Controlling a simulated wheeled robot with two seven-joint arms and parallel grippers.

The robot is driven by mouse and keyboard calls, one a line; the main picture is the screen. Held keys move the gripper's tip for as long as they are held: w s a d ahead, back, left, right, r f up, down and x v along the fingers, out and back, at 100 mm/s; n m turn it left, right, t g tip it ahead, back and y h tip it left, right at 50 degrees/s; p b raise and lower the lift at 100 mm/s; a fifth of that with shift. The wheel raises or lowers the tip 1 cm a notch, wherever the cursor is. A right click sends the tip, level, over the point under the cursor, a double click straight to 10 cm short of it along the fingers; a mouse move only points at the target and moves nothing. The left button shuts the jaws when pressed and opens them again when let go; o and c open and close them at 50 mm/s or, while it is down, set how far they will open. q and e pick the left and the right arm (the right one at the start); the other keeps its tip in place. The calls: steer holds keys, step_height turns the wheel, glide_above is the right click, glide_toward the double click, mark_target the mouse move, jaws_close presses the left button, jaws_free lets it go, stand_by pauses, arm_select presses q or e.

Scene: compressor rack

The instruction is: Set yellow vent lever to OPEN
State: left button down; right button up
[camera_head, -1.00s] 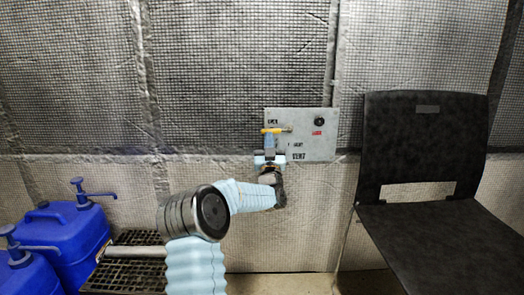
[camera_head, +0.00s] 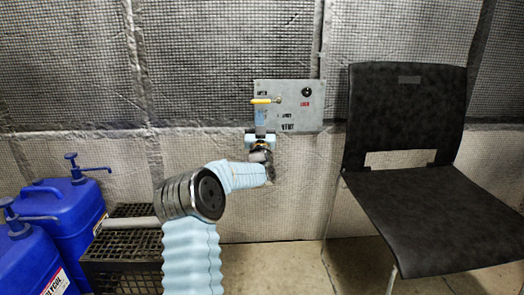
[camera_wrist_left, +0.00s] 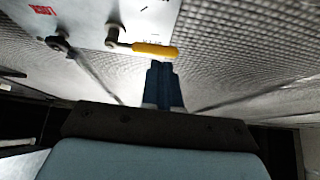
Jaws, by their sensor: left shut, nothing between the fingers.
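The yellow vent lever (camera_head: 261,100) lies about level on a grey panel (camera_head: 302,114), its pivot at the right and its free end pointing left. In the left wrist view the yellow handle (camera_wrist_left: 155,50) also lies almost level, with its pivot on the panel (camera_wrist_left: 85,12). The word OPEN is printed above the lever at the panel's upper left. My left gripper (camera_head: 261,118) is shut and empty, just below the yellow handle. Its blue fingers (camera_wrist_left: 162,84) point at the handle's free end in the left wrist view; I cannot tell whether they touch it. My right gripper is not in view.
A black knob (camera_head: 307,91) with a red label sits at the panel's upper right. A black chair (camera_head: 405,115) stands to the right. Blue jugs with pumps (camera_head: 70,220) and a black grated crate (camera_head: 120,250) are at the lower left. The quilted wall is behind.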

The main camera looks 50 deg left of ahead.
arm_select(q)
steer(key=v, duration=1)
steer(key=shift+d, duration=0.2)
steer(key=shift+w, duration=0.1)
